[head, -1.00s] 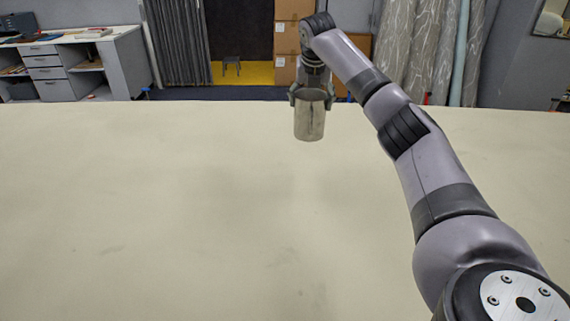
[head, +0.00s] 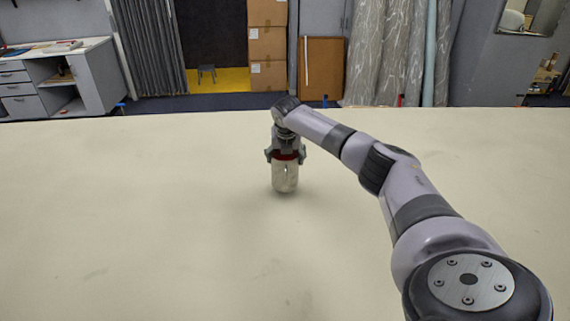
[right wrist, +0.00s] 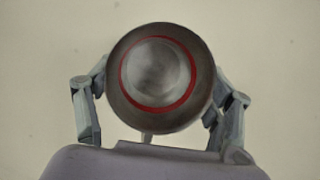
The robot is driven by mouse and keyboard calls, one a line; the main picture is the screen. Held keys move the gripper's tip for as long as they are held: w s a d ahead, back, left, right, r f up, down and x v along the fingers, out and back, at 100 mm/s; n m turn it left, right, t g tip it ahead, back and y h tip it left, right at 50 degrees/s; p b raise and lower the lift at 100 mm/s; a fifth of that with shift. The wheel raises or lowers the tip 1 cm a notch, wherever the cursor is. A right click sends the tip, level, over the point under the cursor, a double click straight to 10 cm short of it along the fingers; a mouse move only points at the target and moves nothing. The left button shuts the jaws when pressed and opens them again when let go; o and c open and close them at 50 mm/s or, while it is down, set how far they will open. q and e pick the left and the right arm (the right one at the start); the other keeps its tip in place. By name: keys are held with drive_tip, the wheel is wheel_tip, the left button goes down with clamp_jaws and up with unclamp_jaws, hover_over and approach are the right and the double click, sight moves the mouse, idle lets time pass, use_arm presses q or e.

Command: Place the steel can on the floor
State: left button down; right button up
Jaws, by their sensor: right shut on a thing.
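The steel can (head: 285,178) is upright, a shiny cylinder with a red band near its top in the head view. It is low over the pale cloth table, with a faint shadow close under it; I cannot tell whether its base touches the cloth. My right gripper (head: 286,156) comes from above and is shut around the can's upper part. In the right wrist view, the can (right wrist: 158,80) shows its round end with a red ring, between the two fingers. My left gripper is not in view.
The long cloth table (head: 130,220) is bare around the can. Beyond its far edge lie a dark floor strip (head: 165,105) and a yellow floor patch (head: 228,80) with a small stool (head: 207,73). A grey cabinet (head: 75,78), cardboard boxes (head: 268,45) and curtains stand behind.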

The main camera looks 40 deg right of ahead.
wheel_tip(320, 180, down, 3)
drive_tip(key=shift+r, duration=0.15)
drive_tip(key=shift+w+f, duration=0.1)
drive_tip(key=shift+f, duration=0.25)
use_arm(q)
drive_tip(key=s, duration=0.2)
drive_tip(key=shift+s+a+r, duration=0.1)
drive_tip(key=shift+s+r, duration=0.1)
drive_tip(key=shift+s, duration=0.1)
use_arm(e)
drive_tip(key=o, duration=1.3)
drive_tip(key=shift+f, duration=0.1)
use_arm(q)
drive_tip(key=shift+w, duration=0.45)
use_arm(e)
drive_tip(key=o, duration=0.5)
drive_tip(key=shift+c, duration=0.2)
